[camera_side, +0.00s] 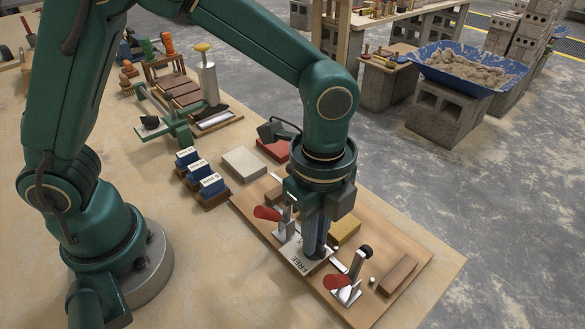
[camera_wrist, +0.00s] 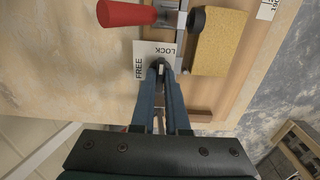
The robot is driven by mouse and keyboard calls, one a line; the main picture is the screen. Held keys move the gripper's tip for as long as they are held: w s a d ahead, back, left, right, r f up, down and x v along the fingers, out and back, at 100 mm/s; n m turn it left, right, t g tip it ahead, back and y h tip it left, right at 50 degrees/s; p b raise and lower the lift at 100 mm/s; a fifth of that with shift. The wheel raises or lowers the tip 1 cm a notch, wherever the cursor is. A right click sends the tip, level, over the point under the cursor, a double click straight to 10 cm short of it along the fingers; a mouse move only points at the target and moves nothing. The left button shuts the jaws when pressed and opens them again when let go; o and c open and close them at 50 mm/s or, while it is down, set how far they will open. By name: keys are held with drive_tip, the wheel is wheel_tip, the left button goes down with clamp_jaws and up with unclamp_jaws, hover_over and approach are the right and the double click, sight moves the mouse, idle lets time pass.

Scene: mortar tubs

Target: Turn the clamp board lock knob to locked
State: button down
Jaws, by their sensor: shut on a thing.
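The clamp board (camera_side: 415,247) is a brown wooden board on the table. On it lies a white label plate (camera_side: 299,263) reading FREE and LOCK; the plate also shows in the wrist view (camera_wrist: 147,48). My gripper (camera_side: 314,252) points down over this plate. In the wrist view my gripper (camera_wrist: 161,70) is shut on the small lock knob (camera_wrist: 160,64) beside the plate's lettering. The fingers cover most of the knob, so I cannot tell which word it points to. In the side view the fingers hide the knob.
Toggle clamps with red handles (camera_side: 267,213) (camera_side: 337,281) stand on either side of my gripper. A yellow block (camera_side: 346,230) is close behind it. A brown block (camera_side: 397,275) lies at the board's right end. Blue labelled blocks (camera_side: 200,173) stand left of the board.

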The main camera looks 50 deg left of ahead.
idle(0.3)
drive_tip(key=c, duration=0.9)
unclamp_jaws()
drive_tip(key=shift+r, duration=2.6)
drive_tip(key=shift+a, duration=0.1)
